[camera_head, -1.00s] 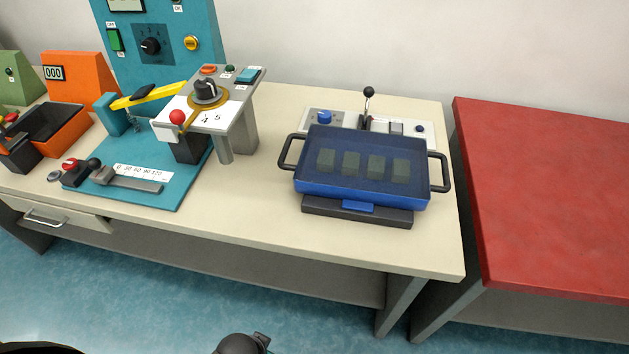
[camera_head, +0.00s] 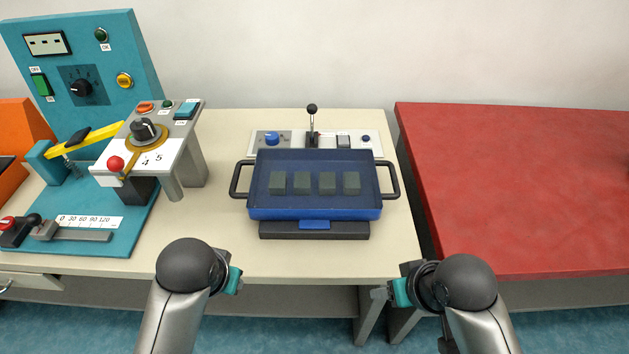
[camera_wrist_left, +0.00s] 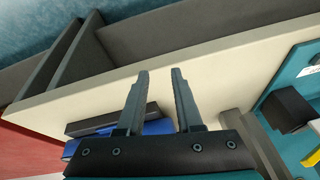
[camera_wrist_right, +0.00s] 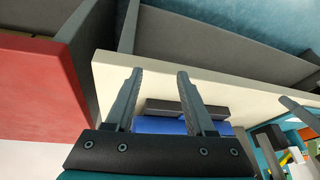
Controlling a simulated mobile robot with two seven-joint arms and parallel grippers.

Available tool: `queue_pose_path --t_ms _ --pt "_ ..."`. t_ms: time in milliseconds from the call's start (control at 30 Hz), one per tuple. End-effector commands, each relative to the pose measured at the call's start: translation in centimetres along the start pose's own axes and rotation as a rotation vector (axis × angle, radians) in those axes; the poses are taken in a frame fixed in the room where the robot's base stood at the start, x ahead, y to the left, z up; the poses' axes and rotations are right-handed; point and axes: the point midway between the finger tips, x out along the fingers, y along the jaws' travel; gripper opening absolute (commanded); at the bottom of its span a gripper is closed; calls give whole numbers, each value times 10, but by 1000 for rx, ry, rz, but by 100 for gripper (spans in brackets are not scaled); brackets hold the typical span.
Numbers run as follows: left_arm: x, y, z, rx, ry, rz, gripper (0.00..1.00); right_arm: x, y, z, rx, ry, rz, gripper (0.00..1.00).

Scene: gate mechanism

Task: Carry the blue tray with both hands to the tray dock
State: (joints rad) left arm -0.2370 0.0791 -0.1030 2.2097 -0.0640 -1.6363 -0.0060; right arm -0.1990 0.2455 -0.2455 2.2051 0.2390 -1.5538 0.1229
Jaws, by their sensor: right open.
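The blue tray (camera_head: 315,207) sits on a dark base (camera_head: 314,230) on the cream table, with a black handle on its left side (camera_head: 238,180) and one on its right side (camera_head: 392,180). Several dark grey-green blocks stand in a row inside it. My left gripper (camera_wrist_left: 160,75) is open and empty, in front of the tray and to its left. My right gripper (camera_wrist_right: 158,75) is open and empty, in front of the tray and to its right. Both are apart from the handles. Part of the blue tray also shows in both wrist views. I cannot tell which surface is the tray dock.
A control panel with a black lever (camera_head: 312,115) stands behind the tray. A grey stand with a knob (camera_head: 150,145) and a teal machine (camera_head: 90,75) are at the left. A bare red table (camera_head: 520,190) stands right, across a narrow gap.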

Motion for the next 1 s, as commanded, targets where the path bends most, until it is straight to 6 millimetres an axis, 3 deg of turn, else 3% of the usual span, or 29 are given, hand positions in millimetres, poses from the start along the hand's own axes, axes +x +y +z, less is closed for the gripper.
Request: queue_pose_path --t_ms 333,600,800,1000 --pt "4 -29 -118 -53 24 -78 35 7 28 -111 8 14 -41 55" --pt "-22 -46 -205 -89 34 -121 35 -22 77 -192 115 20 -25 55" --pt "-41 -53 -241 -100 37 -137 35 -46 103 -227 192 33 -19 55" --pt "-47 -54 -250 -103 37 -141 35 -53 110 -236 218 37 -18 55"
